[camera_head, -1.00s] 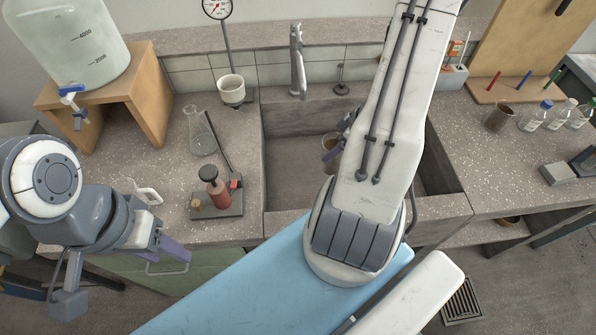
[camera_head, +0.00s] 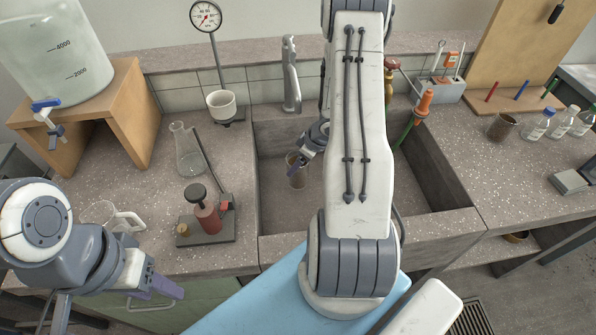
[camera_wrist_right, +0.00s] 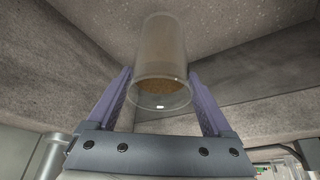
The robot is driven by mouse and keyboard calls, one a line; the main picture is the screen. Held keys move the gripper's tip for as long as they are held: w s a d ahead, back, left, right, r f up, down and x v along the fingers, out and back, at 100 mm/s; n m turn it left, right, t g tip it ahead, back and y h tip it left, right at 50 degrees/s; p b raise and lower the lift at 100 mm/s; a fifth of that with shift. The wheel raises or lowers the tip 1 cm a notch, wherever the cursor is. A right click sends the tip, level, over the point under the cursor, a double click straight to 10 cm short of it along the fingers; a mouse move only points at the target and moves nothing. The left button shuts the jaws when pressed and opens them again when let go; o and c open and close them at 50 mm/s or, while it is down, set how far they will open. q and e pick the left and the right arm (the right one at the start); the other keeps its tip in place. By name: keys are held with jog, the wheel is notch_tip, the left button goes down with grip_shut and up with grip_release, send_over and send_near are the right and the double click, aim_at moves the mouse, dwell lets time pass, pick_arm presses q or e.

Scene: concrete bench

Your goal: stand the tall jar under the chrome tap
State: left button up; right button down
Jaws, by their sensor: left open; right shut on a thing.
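The tall jar (camera_head: 298,177) is a clear, brownish-tinted cylinder, held over the sink basin, in front of and almost in line with the chrome tap (camera_head: 291,75). My right gripper (camera_head: 303,158) is shut on it. In the right wrist view the jar (camera_wrist_right: 160,48) sits between the two purple fingers of that gripper (camera_wrist_right: 160,80), with something brown showing through it. I cannot tell whether its base touches the basin floor. The tap stands behind the basin's back edge. My left gripper (camera_head: 166,289) is open and empty at the counter's front left.
The stone sink (camera_head: 275,215) has high walls around the jar. My right arm covers its middle. Right are an orange-nozzled hose (camera_head: 424,103) and several bottles.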

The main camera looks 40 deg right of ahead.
jog(key=shift+w+f+b, duration=0.1)
jog(key=shift+f+b, duration=0.85)
jog(key=shift+f, duration=1.15)
jog(key=shift+f, duration=0.2)
grip_release()
jog(key=shift+r, duration=0.6)
jog(key=p+v, duration=0.5)
jog(key=v, duration=0.6)
jog(key=shift+s, duration=0.25)
